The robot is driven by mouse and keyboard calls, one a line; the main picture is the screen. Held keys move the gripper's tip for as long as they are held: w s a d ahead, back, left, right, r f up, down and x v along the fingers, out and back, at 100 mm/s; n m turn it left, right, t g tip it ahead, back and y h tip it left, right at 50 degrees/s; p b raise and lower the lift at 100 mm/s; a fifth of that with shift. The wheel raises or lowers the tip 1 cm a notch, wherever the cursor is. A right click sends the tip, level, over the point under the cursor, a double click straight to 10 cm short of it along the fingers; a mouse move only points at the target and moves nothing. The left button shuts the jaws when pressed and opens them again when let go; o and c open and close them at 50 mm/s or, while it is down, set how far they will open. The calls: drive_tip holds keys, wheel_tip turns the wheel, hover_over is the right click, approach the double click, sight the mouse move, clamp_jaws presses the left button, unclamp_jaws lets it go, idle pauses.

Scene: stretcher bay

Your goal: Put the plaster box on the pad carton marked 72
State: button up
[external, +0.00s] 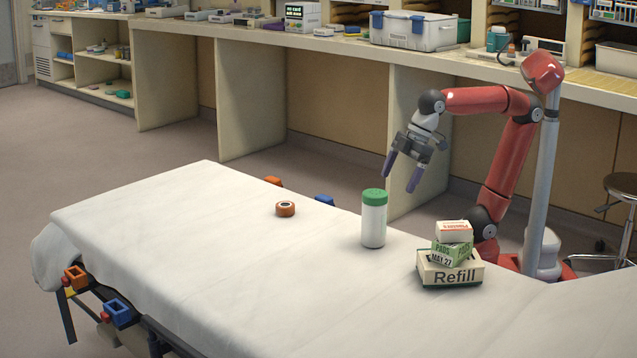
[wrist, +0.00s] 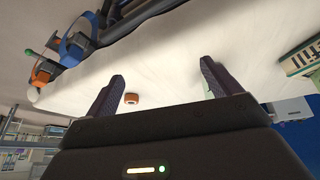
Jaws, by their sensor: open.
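A small white box with red lettering, which looks like the plaster box (external: 453,231), lies on top of a green and white pad carton (external: 452,249) in the external view. The carton's printing is small; I cannot read its number for certain. The carton rests on a cream box lettered Refill (external: 450,271), on the white-sheeted stretcher (external: 230,270). The Refill box also shows at the right edge of the wrist view (wrist: 299,60). My gripper (external: 400,182) is open and empty, fingers pointing down, above and left of the stack. Its two fingers also show apart in the wrist view (wrist: 158,70).
A white bottle with a green lid (external: 374,219) stands left of the stack, near my gripper. An orange roll (external: 285,209) lies farther left. Orange and blue clamps (external: 117,311) line the stretcher's edge. The left part of the sheet is clear. A counter (external: 330,45) runs behind.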

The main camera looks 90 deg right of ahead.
drive_tip(key=s+d+f+m+h, duration=0.1)
drive_tip(key=s+d+f+m, duration=0.2)
drive_tip(key=d+f, duration=0.3)
drive_tip(key=s+d+f+m+t, duration=0.1)
drive_tip(key=s+d+f+m, duration=0.1)
drive_tip(key=d+f, duration=0.4)
drive_tip(key=shift+s+m+h, duration=0.4)
drive_tip(key=shift+s, duration=0.5)
drive_tip(key=shift+r, duration=0.25)
